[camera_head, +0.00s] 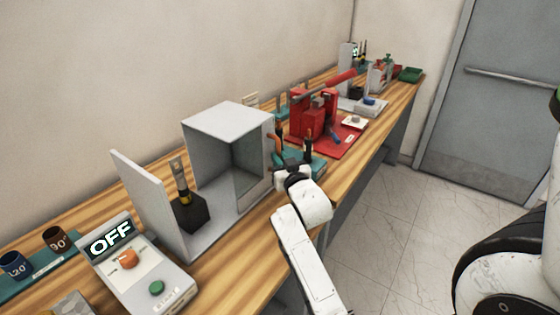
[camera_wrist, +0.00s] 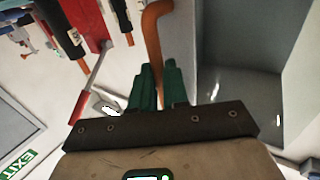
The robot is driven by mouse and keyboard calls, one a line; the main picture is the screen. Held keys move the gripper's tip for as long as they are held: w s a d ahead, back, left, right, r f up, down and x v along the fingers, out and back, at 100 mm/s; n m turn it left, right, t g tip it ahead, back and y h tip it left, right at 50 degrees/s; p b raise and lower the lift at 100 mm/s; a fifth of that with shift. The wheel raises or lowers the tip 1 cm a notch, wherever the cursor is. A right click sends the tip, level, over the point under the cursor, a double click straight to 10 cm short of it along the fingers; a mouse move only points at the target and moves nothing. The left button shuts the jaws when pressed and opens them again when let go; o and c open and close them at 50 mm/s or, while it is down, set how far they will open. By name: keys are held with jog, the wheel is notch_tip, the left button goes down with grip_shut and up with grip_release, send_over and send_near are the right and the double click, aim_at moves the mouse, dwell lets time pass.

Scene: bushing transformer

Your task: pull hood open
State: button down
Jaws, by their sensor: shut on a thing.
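My gripper (camera_head: 278,163) is at that handle. In the wrist view, the green fingers of my gripper (camera_wrist: 157,80) are shut on the bar. The hood's grey wall (camera_wrist: 300,70) is right of the fingers.
A black block (camera_head: 187,214) with a yellow-and-black part stands in the gap. A control box (camera_head: 135,270) reading OFF is in front at left. A red press (camera_head: 318,115) and a teal holder (camera_head: 310,163) with upright tools stand close to the right of my gripper.

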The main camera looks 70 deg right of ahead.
jog(key=shift+d, duration=0.3)
jog(key=c, duration=1.1)
grip_release()
jog(key=shift+b+v, duration=1)
jog(key=shift+v, duration=4.45)
